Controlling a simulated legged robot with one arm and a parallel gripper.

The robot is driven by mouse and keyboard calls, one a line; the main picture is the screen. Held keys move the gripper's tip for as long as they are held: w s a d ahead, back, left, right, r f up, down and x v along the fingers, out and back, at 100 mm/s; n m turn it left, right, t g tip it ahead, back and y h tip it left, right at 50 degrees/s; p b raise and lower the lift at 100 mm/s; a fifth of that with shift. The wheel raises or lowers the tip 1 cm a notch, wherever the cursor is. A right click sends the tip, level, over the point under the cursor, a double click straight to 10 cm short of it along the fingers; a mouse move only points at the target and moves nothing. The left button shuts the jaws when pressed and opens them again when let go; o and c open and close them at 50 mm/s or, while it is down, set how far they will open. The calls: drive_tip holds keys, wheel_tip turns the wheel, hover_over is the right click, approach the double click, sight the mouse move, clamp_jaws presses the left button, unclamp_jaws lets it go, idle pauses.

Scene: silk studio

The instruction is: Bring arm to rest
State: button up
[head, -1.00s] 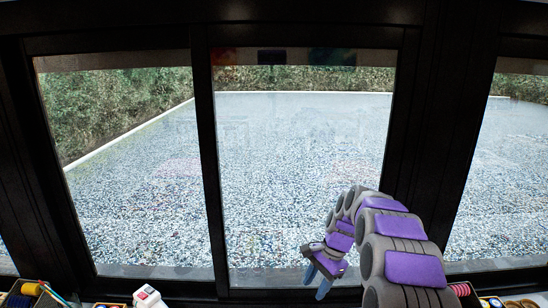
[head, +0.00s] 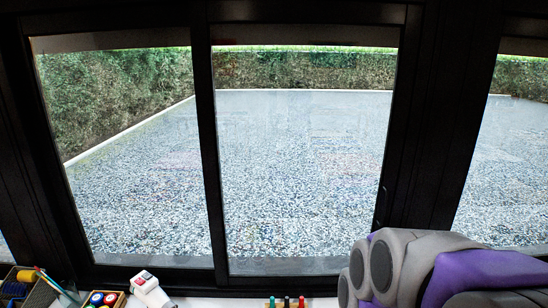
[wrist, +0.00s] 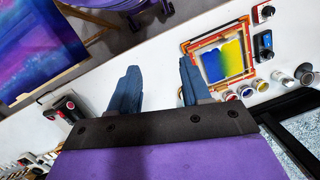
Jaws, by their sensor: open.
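My gripper (wrist: 157,90) shows in the wrist view with its two blue fingers apart and nothing between them. It hangs over a white table top (wrist: 150,47). In the head view only my folded purple and grey arm shows at the lower right; the gripper itself is out of that picture.
In the wrist view a small frame with a blue and yellow print (wrist: 222,60) lies on the table, with several small paint pots (wrist: 246,90) beside it. A large purple and blue silk (wrist: 35,40) is at the left. In the head view, dark-framed windows (head: 204,150) stand ahead, with a white and red device (head: 150,290) below.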

drive_tip(key=s+d+f+n+b, duration=0.1)
drive_tip(key=s+f, duration=0.1)
drive_tip(key=s, duration=0.4)
drive_tip(key=s+d+f+n+h, duration=0.1)
drive_tip(key=s+f, duration=0.1)
drive_tip(key=s, duration=0.4)
drive_tip(key=shift+f+n+b, duration=0.3)
drive_tip(key=shift+n+b, duration=0.05)
drive_tip(key=shift+n, duration=0.05)
